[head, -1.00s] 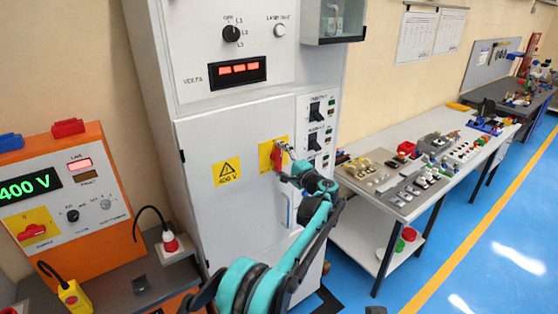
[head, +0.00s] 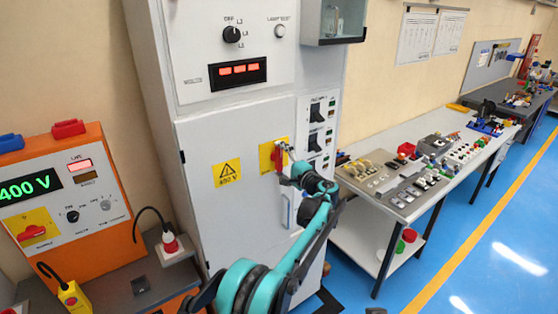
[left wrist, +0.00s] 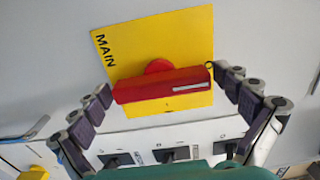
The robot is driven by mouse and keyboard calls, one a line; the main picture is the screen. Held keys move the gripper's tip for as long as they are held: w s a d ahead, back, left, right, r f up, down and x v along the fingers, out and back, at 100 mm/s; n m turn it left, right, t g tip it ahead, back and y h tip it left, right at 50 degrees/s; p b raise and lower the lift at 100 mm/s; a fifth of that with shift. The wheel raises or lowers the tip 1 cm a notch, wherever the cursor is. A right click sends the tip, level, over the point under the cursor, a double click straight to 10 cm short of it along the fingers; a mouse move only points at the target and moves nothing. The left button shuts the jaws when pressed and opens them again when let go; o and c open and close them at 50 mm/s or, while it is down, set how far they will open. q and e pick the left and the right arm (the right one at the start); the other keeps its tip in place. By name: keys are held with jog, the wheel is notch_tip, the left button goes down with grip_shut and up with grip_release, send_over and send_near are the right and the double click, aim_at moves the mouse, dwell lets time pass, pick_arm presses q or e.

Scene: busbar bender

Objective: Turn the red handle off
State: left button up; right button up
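The red handle (head: 277,158) sits on a yellow plate (head: 265,151) on the front of the tall grey cabinet. In the left wrist view the red handle (left wrist: 162,85) lies across the yellow plate (left wrist: 150,42), which is marked MAIN. In the head view it stands roughly upright. My left gripper (head: 287,157) is at the plate. Its fingers (left wrist: 163,82) are spread wide, one beside each end of the handle. They are very close to it; I cannot tell whether they touch. My right gripper is not in view.
The cabinet door (head: 235,215) carries a 400 V warning label (head: 227,172). Black switches (head: 317,113) are to the right of the plate. An orange 400 V unit (head: 70,220) stands at left, and a workbench (head: 400,180) with parts at right. Blue floor is clear beyond.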

pick_arm(q)
jog(key=shift+s+d, duration=0.1)
jog(key=shift+d, duration=0.05)
jog(key=v, duration=1.1)
jog(key=shift+s+d, duration=0.15)
jog(key=shift+s, duration=0.2)
jog(key=s+a+f+n+g+h+b, duration=0.2)
jog(key=s+a+f+g+b, duration=0.1)
jog(key=s+a, duration=0.55)
jog(key=s+a+f+n+g+h+b, duration=0.25)
jog(key=s+a+b, duration=0.2)
jog(key=a, duration=0.75)
jog(key=s+a+f+n+h+b, duration=0.1)
jog(key=s+f+n+h+b, duration=0.1)
jog(key=s+f, duration=0.4)
jog(key=s+a+f+n+g+h+b, duration=0.1)
jog(key=s+f+n+h+b, duration=0.1)
jog(key=s+f, duration=0.5)
jog(key=s+a+f+n+g+h+b, duration=0.1)
jog(key=s+f, duration=0.6)
jog(key=s, duration=0.9)
jog(key=shift+s+a+n+h+b, duration=0.2)
jog(key=shift+a+n+h+b, duration=0.2)
jog(key=shift+n+h+b, duration=0.25)
